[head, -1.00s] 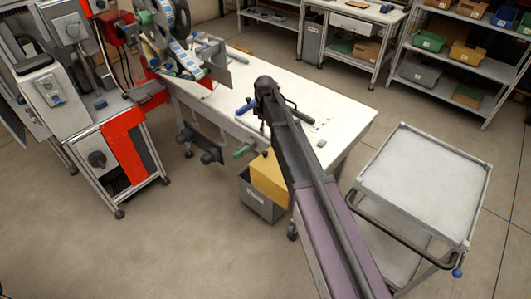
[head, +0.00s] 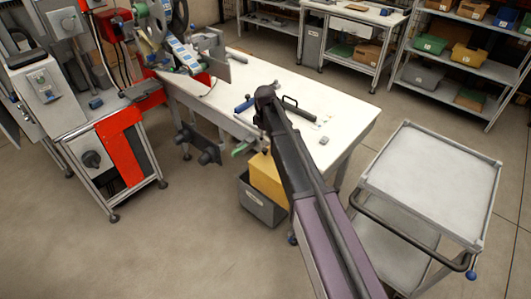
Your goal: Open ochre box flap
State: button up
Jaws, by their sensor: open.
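An ochre box (head: 266,180) stands in a grey bin (head: 257,207) on the floor, under the front edge of the white worktable (head: 330,105). My arm hides its right side, and I cannot make out its flap. My gripper (head: 258,118) is at the far end of my arm, over the table's front edge, above and beyond the box. It is small and dark and mostly hidden by my wrist. It is open, and I see nothing held in it.
A reel machine (head: 170,35) stands at the left of the table, beside a red and grey cabinet (head: 115,150). Blue and black tools (head: 245,104) lie on the table. A grey cart (head: 430,185) stands at right. The floor at the front left is clear.

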aim_at(265, 149)
jog(key=shift+f+b, duration=2.6)
jog(key=shift+f, duration=0.35)
jog(key=shift+d, duration=0.1)
grip_shut()
